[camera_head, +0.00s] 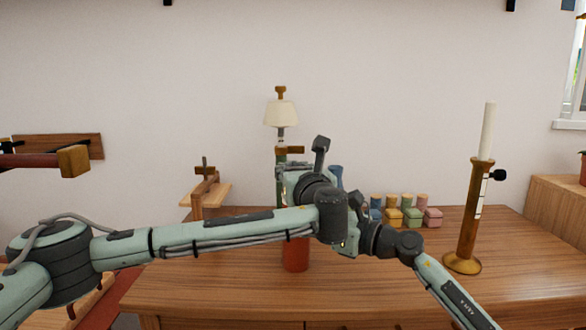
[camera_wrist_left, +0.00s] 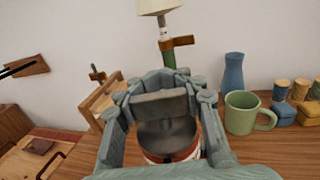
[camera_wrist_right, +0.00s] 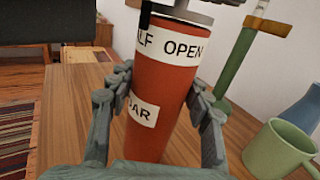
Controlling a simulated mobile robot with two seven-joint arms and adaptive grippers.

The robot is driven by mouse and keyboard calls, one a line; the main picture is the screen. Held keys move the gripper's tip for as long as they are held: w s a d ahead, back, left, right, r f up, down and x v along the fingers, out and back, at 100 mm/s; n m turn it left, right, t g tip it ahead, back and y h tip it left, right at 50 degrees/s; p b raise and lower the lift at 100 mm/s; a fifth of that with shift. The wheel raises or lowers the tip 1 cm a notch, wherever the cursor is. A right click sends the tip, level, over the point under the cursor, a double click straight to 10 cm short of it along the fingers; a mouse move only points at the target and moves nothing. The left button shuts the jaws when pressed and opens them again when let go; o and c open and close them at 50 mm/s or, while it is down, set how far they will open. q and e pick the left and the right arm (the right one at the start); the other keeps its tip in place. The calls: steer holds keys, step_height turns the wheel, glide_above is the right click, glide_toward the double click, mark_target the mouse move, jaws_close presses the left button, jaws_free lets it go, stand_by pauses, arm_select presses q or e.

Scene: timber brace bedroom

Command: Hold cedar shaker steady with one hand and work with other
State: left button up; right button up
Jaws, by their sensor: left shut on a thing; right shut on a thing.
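The cedar shaker (camera_wrist_right: 160,85) is an orange-red cylinder with white labels; parts of the lettering read "LF OPEN" and "AR". It stands upright on the wooden table, and its lower part shows in the head view (camera_head: 295,257). My right gripper (camera_wrist_right: 158,100) is shut around its body, with one finger on each side; the arms mostly hide this gripper in the head view. My left gripper (camera_wrist_left: 165,92) is above, shut on the shaker's dark grey top (camera_wrist_left: 168,138). The left gripper also shows in the head view (camera_head: 296,178), where it hides the top.
A green mug (camera_wrist_left: 246,112) and a blue vase (camera_wrist_left: 232,74) stand close to the shaker. A lamp (camera_head: 281,114) is behind. Several small coloured jars (camera_head: 404,212) and a brass candlestick (camera_head: 468,220) stand to the right. The table's front (camera_head: 200,290) is clear.

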arm_select(q)
steer(key=o, duration=1.4)
steer(key=v, duration=1.2)
